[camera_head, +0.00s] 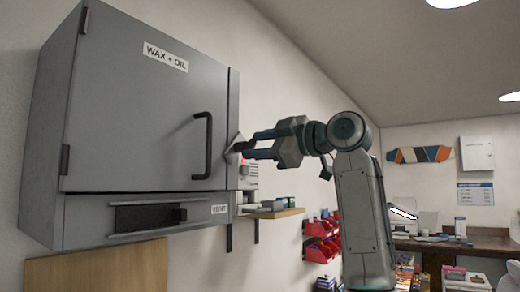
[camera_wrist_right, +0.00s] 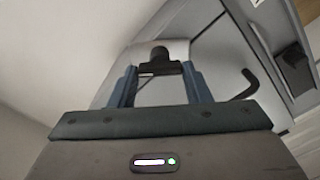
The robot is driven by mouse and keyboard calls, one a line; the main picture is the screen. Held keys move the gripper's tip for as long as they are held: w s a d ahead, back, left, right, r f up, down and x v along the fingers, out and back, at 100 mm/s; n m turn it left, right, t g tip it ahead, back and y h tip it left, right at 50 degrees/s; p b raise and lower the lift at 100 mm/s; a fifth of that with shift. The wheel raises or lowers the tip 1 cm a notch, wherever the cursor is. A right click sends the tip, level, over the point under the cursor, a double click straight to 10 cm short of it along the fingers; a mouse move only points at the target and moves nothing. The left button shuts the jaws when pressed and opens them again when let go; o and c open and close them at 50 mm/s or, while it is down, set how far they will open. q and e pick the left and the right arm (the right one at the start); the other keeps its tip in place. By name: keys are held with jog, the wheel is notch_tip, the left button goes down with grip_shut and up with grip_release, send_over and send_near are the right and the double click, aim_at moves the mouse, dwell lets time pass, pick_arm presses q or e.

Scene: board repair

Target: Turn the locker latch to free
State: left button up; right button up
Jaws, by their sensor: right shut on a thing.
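The grey locker (camera_head: 145,100) is on the wall at the left, its door labelled "WAX + OIL" and closed against the body. The latch (camera_head: 238,150) sits at the locker's right edge, partly hidden by my fingers. My right gripper (camera_head: 252,147) reaches in from the right with its fingers on either side of the latch, shut on it. In the right wrist view the latch's black knob (camera_wrist_right: 160,62) is between the blue fingertips, in front of a pale plate. The black door handle (camera_head: 208,146) is just left of the latch. My left gripper is out of view.
A vent panel (camera_head: 148,217) is under the door. A small wooden shelf (camera_head: 268,213) with boxes is below my right gripper, and red bins (camera_head: 322,238) hang farther back. A workbench (camera_head: 440,247) stands at the right. Air above the gripper is clear.

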jog(key=n, duration=0.4)
jog(key=shift+f+n+b, duration=0.1)
jog(key=shift+n+b, duration=0.2)
jog(key=shift+b, duration=0.05)
jog(key=shift+n, duration=1.9)
jog(key=o, duration=1)
